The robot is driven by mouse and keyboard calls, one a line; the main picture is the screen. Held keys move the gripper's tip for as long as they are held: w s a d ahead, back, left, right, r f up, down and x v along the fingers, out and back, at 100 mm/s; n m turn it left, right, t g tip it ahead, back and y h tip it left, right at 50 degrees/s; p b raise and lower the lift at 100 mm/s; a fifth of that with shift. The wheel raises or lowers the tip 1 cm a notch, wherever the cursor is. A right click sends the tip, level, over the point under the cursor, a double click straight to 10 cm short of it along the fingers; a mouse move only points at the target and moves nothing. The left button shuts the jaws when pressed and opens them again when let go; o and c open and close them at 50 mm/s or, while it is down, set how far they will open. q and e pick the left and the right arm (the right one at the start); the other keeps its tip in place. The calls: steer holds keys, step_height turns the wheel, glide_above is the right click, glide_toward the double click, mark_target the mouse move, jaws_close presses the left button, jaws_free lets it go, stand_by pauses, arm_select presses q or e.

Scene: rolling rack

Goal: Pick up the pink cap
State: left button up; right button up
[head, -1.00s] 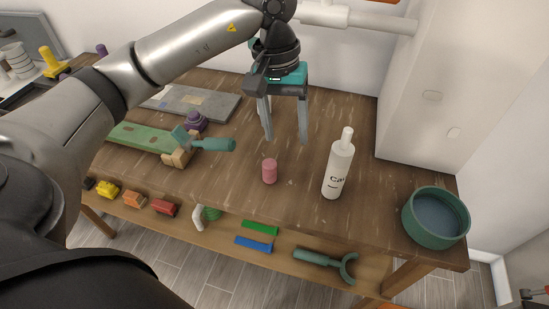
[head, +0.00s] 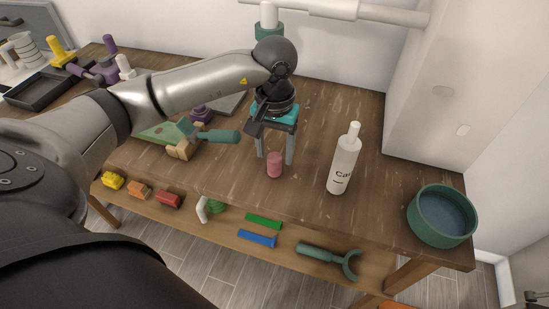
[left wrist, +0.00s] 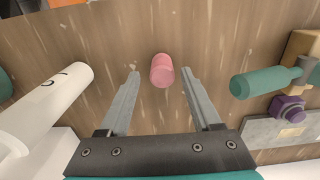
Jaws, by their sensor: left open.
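The pink cap (head: 274,164) is a small pink cylinder standing on the wooden table near its front edge. My left gripper (head: 274,157) is open, with its fingers pointing down just behind the cap in the head view. In the left wrist view the cap (left wrist: 162,71) shows beyond and between the two spread fingertips (left wrist: 160,72), with clear space on both sides. Nothing is in the gripper. I cannot tell how high the fingertips are above the table. My right gripper is not in view.
A white bottle (head: 344,163) stands right of the cap and a green round bowl (head: 441,217) farther right. A teal-handled tool (head: 213,136) lies to the left beside a green board (head: 158,133). A lower shelf (head: 205,232) holds colored blocks. Table between cap and bottle is clear.

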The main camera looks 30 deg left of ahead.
mark_target(274, 158)
arm_select(q)
step_height(274, 158, down, 4)
steer(key=shift+a, duration=0.15)
jaws_close()
stand_by(0.5)
